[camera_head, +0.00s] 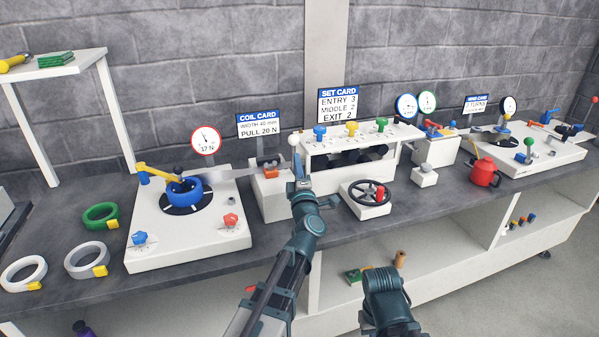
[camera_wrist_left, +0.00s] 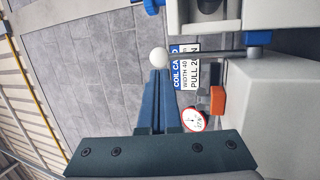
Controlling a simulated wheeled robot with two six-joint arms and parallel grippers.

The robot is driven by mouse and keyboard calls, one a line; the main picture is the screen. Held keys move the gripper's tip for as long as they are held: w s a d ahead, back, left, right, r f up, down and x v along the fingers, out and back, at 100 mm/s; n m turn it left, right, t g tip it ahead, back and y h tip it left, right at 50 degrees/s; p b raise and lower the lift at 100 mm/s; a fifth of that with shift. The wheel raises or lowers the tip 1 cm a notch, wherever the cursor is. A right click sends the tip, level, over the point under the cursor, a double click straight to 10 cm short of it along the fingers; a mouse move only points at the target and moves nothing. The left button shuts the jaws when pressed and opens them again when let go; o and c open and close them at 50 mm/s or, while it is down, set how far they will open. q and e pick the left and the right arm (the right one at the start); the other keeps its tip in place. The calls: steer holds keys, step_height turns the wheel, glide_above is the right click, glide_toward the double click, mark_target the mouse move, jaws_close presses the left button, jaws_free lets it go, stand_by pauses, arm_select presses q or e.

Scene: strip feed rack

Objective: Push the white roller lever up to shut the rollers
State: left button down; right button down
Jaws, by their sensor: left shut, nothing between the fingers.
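The white roller lever shows in the head view as a round white knob (camera_head: 294,140) standing at the left end of the white roller stand (camera_head: 350,145). In the left wrist view the knob (camera_wrist_left: 158,57) sits at the end of a thin grey rod. My left gripper (camera_head: 298,182) is shut and empty, in front of the stand's left end and just below the knob in the picture. In the left wrist view its closed fingertips (camera_wrist_left: 158,72) are close to the knob; I cannot tell whether they touch. The rollers (camera_head: 355,157) lie dark inside the stand.
A white block with an orange part (camera_head: 271,172) stands left of the lever. A black handwheel (camera_head: 370,193) is to the right. Blue, yellow and green knobs (camera_head: 352,129) top the stand. The decoiler base (camera_head: 240,238) with a blue coil is at left; a red kettle-like can (camera_head: 485,172) is farther right.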

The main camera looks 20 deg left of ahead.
mark_target(293, 143)
arm_select(q)
steer(key=shift+p+x, duration=0.45)
steer(key=shift+x, duration=1.95)
arm_select(e)
steer(key=shift+r, duration=0.65)
arm_select(q)
steer(key=shift+p+x, duration=0.4)
steer(key=shift+x, duration=0.6)
steer(key=shift+s+a+r, duration=0.1)
steer(key=shift+s, duration=0.1)
arm_select(e)
steer(key=shift+r, duration=0.35)
arm_select(q)
steer(key=shift+s, duration=0.1)
